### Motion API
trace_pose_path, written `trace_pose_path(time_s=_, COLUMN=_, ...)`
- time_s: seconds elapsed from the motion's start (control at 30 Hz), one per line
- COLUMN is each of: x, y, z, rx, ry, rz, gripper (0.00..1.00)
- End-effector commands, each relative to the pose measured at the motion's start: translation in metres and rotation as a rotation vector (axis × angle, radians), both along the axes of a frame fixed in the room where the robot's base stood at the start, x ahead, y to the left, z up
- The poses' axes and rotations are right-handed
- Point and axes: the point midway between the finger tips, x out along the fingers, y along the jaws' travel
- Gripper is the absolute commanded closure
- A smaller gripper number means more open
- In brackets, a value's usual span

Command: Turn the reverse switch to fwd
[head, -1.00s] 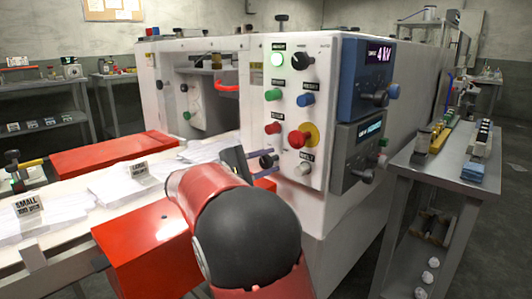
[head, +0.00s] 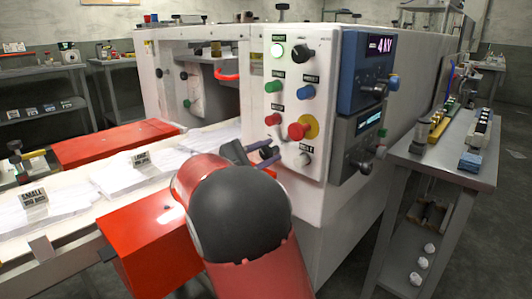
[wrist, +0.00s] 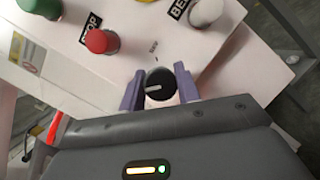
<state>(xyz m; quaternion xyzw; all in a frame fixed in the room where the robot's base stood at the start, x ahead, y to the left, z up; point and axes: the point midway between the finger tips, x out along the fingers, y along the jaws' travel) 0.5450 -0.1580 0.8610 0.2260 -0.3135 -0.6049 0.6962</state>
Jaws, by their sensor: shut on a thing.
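A black round knob (wrist: 159,85) with a white pointer line sits on the white panel in the wrist view. I take it for the reverse switch; the small lettering beside it is too blurred to read. The pointer line lies nearly level, tipped slightly down at its left end. My gripper (wrist: 160,90) has its two purple fingers on either side of the knob, shut on it. In the head view my gripper (head: 263,154) is at the lower left of the control panel (head: 322,160), and its fingers largely hide the knob.
A red stop button (wrist: 102,40) and a white belt knob (wrist: 206,12) are close by the gripper. A red mushroom button (head: 297,131) on a yellow disc is above. A red box (head: 157,240) stands left of my arm. A grey bench (head: 450,166) stands at right.

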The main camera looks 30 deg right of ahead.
Motion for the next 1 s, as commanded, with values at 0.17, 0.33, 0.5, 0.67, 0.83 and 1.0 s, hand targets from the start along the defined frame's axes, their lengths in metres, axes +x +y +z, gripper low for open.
trace_pose_path(time_s=0.17, x=0.000, y=0.001, z=-0.002, rx=0.002, ry=0.004, rz=0.000, gripper=0.60)
trace_pose_path(time_s=0.33, x=0.000, y=0.000, z=-0.001, rx=0.001, ry=0.002, rz=0.000, gripper=0.46)
trace_pose_path(time_s=0.5, x=0.000, y=0.000, z=-0.001, rx=0.001, ry=0.001, rz=0.000, gripper=0.46)
trace_pose_path(time_s=0.67, x=0.000, y=0.011, z=-0.003, rx=0.001, ry=0.000, rz=0.001, gripper=0.46)
trace_pose_path(time_s=0.83, x=-0.002, y=0.040, z=-0.009, rx=0.001, ry=0.001, rz=0.004, gripper=0.46)
trace_pose_path(time_s=1.0, x=-0.004, y=0.065, z=-0.012, rx=0.001, ry=0.001, rz=0.002, gripper=0.46)
